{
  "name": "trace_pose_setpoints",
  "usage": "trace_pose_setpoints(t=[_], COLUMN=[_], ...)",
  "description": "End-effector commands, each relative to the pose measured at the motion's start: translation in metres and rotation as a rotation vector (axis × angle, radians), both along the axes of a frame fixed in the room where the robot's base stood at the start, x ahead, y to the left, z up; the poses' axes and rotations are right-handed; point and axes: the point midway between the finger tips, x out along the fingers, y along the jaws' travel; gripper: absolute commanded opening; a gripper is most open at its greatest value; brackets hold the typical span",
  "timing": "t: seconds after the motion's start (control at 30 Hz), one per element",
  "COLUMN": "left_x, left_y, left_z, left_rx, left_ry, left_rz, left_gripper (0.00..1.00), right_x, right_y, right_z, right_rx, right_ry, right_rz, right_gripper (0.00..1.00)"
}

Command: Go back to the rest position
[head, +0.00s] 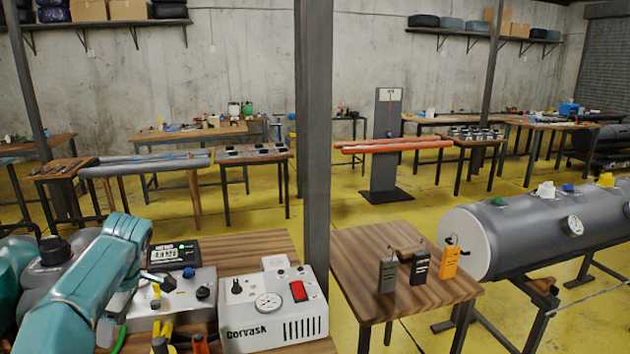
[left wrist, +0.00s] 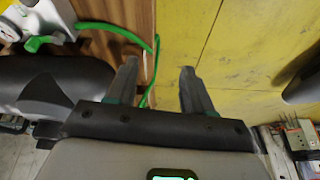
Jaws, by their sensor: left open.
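My left gripper (left wrist: 158,82) shows in the left wrist view with its two grey fingers apart. Nothing is between the fingers. Behind them are the edge of a wooden table (left wrist: 128,14) and the yellow floor (left wrist: 240,50). In the head view my teal left arm comes in from the lower left, bent, in front of the near workbench. Its fingertips are hard to make out there. My right gripper is in neither view.
A white Corvask box (head: 255,335) and a grey unit with a display (head: 174,253) stand beside my left arm. A post (head: 314,130) rises behind. A small table (head: 365,250) holds three handheld devices. A grey tank (head: 530,235) lies at right.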

Motion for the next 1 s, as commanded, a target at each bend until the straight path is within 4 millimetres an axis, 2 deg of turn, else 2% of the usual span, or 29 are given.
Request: trace_pose_setpoints(t=[0.03, 0.13, 0.33, 0.47, 0.53, 0.67, 0.7, 0.77, 0.8, 0.9, 1.0], left_x=[0.006, 0.016, 0.027, 0.021, 0.010, -0.035, -0.055, -0.089, -0.113, -0.173, -0.222], left_y=[-0.006, -0.018, -0.054, -0.092, -0.119, -0.181, -0.200, -0.227, -0.243, -0.270, -0.284], left_z=[-0.015, -0.043, -0.111, -0.170, -0.208, -0.281, -0.300, -0.326, -0.339, -0.359, -0.365], left_rx=[-0.017, -0.053, -0.151, -0.250, -0.320, -0.467, -0.510, -0.563, -0.590, -0.623, -0.619], left_ry=[0.015, 0.032, 0.063, 0.077, 0.074, 0.041, 0.021, -0.012, -0.034, -0.078, -0.096], left_rz=[-0.057, -0.179, -0.448, -0.665, -0.799, -1.058, -1.130, -1.228, -1.286, -1.397, -1.478], left_gripper=[0.52, 0.52, 0.52, 0.52, 0.52, 0.52, 0.52, 0.52, 0.52, 0.52, 0.52], right_x=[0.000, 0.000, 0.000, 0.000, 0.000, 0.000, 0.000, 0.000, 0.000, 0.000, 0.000], right_y=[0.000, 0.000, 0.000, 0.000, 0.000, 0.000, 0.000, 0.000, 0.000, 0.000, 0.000], right_z=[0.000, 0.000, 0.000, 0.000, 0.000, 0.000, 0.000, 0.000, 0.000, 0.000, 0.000], right_rx=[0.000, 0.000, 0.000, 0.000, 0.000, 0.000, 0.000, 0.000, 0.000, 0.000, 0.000], right_ry=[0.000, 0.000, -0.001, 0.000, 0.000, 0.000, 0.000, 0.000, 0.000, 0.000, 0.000], right_rz=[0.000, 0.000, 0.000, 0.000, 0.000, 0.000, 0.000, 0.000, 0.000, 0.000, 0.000], right_gripper=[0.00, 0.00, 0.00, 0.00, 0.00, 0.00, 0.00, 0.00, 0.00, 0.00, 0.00])
